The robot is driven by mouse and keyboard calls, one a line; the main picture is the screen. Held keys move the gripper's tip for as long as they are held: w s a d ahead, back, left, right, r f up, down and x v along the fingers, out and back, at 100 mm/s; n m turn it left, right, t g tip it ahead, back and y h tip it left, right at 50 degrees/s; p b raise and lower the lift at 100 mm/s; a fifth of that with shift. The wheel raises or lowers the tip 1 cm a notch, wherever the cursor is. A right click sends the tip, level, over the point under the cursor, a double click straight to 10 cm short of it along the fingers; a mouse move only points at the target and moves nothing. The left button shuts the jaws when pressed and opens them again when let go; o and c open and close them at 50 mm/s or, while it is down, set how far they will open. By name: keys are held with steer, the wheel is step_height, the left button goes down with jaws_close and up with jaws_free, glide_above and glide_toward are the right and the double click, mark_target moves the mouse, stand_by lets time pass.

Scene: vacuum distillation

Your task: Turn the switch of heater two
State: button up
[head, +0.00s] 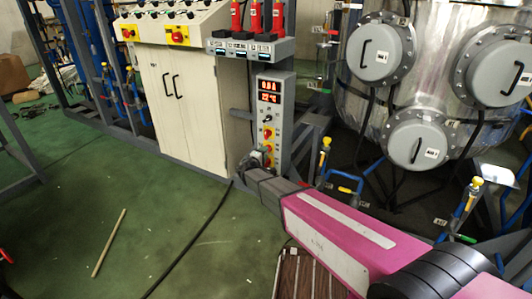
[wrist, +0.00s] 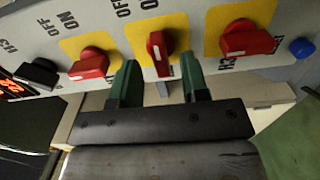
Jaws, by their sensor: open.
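The grey control panel (head: 285,95) in the head view carries red displays and a column of switches. The wrist view shows three red rotary switches on yellow plates: a left one (wrist: 90,63), a middle one (wrist: 158,52) and a right one (wrist: 247,38). I cannot tell for sure from the lettering which is heater two. My gripper (wrist: 160,76) is open, its two dark green fingertips on either side of the lower end of the middle switch. Whether they touch it is unclear. In the head view my gripper (head: 256,163) is at the panel's lower part.
A black knob (wrist: 35,76) is left of the red switches and a blue button (wrist: 302,47) is at the right. A white cabinet (head: 180,105) stands left of the panel. A steel vessel (head: 430,80) with round covers is at the right. Green floor is mostly clear at the left.

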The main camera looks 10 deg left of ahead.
steer(key=v, duration=0.8)
steer(key=shift+d+r, duration=0.1)
steer(key=s+d+m+g+h, duration=0.1)
steer(key=s+d+m+g, duration=0.2)
steer(key=d, duration=0.7)
steer(key=s+d+f+m+g+h, duration=0.1)
steer(key=d+m+g, duration=0.25)
steer(key=d, duration=0.65)
steer(key=s+d+m+g+h, duration=0.15)
steer(key=d+g, duration=0.35)
steer(key=d, duration=0.5)
steer(key=s+d+r+m+g+y, duration=0.1)
steer(key=s+d+m+g+y, duration=0.4)
steer(key=s+d+y, duration=0.4)
steer(key=s+d+m, duration=0.1)
steer(key=s+d, duration=0.3)
steer(key=s, duration=0.2)
steer(key=shift+s+d+r+g, duration=0.2)
steer(key=shift+s+r+g, duration=0.1)
steer(key=shift+r+g, duration=0.1)
